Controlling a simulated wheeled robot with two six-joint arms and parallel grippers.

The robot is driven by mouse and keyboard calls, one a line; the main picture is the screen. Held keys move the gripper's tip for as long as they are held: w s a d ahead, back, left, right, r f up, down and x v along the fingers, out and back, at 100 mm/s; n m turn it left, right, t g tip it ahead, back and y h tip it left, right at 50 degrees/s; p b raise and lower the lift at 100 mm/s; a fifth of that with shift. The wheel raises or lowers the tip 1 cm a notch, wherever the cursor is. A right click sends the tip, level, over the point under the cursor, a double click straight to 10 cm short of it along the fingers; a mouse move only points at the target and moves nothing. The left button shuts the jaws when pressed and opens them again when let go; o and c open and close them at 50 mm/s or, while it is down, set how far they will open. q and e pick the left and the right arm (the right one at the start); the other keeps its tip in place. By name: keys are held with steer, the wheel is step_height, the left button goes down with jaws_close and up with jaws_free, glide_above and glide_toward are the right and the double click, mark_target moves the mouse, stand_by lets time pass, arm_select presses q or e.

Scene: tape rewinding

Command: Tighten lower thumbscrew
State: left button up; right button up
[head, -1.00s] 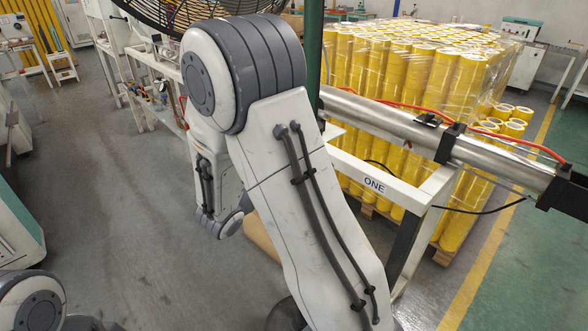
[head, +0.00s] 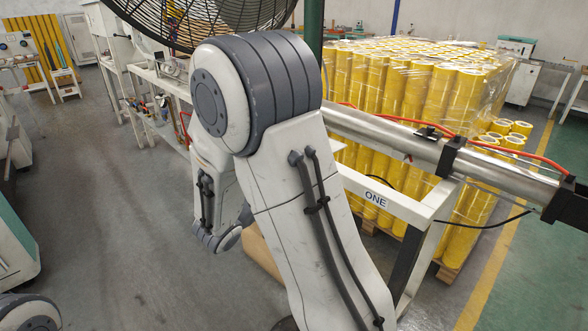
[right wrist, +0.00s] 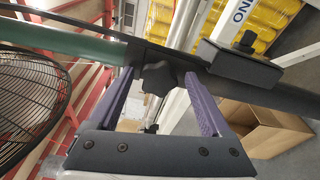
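A black lobed thumbscrew knob (right wrist: 160,78) shows in the right wrist view, on a dark bar beside a green post (right wrist: 70,42). My right gripper (right wrist: 157,88) has two purple fingers spread apart, one on each side of the knob. Gaps seem to show between the fingers and the knob; contact is not clear. In the head view my large arm hides the right gripper and the knob. My left gripper is not in view.
A black wire fan (head: 205,22) stands at the top; it also shows in the right wrist view (right wrist: 35,95). A metal roller (head: 390,140) and a white frame marked ONE (head: 375,199) are right of my arm. Wrapped yellow rolls (head: 400,85) stand behind. A cardboard box (right wrist: 265,128) sits below.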

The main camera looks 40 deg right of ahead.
steer(key=b+v, duration=0.1)
steer(key=v, duration=0.9)
steer(key=shift+a+b, duration=0.25)
steer(key=shift+b, duration=0.1)
steer(key=shift+s+r, duration=0.1)
steer(key=shift+s, duration=0.1)
